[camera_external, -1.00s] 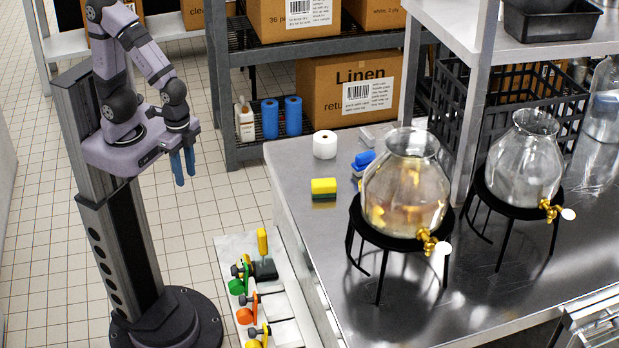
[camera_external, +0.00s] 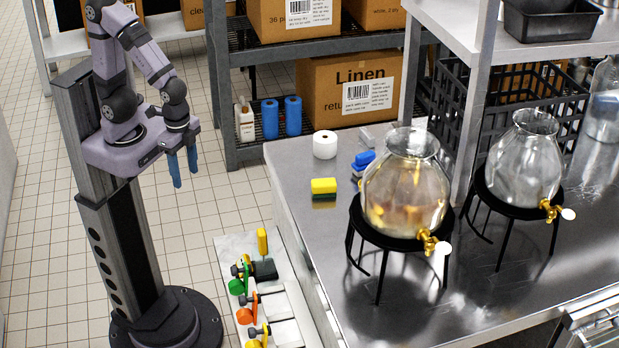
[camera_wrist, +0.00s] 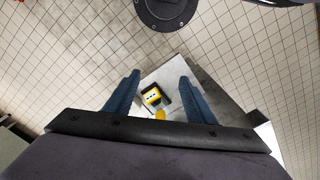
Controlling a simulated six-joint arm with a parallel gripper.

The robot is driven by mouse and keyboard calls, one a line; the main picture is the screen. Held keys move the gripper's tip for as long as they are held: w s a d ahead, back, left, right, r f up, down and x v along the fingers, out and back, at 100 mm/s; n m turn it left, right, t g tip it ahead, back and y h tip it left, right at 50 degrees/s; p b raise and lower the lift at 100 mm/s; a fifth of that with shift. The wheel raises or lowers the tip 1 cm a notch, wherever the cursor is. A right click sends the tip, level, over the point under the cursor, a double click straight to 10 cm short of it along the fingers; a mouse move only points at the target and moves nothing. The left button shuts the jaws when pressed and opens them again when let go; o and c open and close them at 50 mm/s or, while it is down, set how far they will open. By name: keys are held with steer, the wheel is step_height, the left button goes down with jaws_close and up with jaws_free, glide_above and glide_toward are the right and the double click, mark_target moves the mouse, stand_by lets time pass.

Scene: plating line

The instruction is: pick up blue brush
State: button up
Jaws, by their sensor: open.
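My gripper (camera_external: 184,174) hangs over the floor at the left, above and left of the steel table. Its two blue fingers are apart, with nothing between them, and also show open in the wrist view (camera_wrist: 160,76). A small blue object (camera_external: 363,158) lies on the table beside the front glass dispenser, far to the right of my gripper. The dispenser partly hides it, and I cannot tell whether it is a brush. No clearly recognisable blue brush shows in either view.
A low white board (camera_external: 234,246) on the floor side holds green, orange and yellow tools. A yellow sponge (camera_external: 323,186) and a white roll (camera_external: 324,144) are on the steel table (camera_external: 310,240). Two glass dispensers (camera_external: 405,190) on black stands block the table's middle.

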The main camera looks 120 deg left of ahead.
step_height(320, 180, up, 5)
steer(key=m+t+y+b, duration=0.75)
steer(key=m+y, duration=0.35)
steer(key=m, duration=1.4)
glide_above(356, 160)
steer(key=s+d, duration=0.2)
steer(key=d, duration=0.1)
step_height(356, 160, down, 3)
steer(key=shift+d, duration=0.1)
steer(key=shift+f, duration=0.55)
steer(key=shift+w+a+f+y+p, duration=0.15)
steer(key=shift+w+a+f+p, duration=0.2)
steer(key=shift+a, duration=0.3)
steer(key=shift+w+a+f+y+p, duration=0.1)
steer(key=shift+w+a+f+y, duration=0.05)
steer(key=shift+w+a, duration=0.4)
steer(key=shift+p+x, duration=0.75)
steer(key=shift+x, duration=1.3)
steer(key=shift+f, duration=0.1)
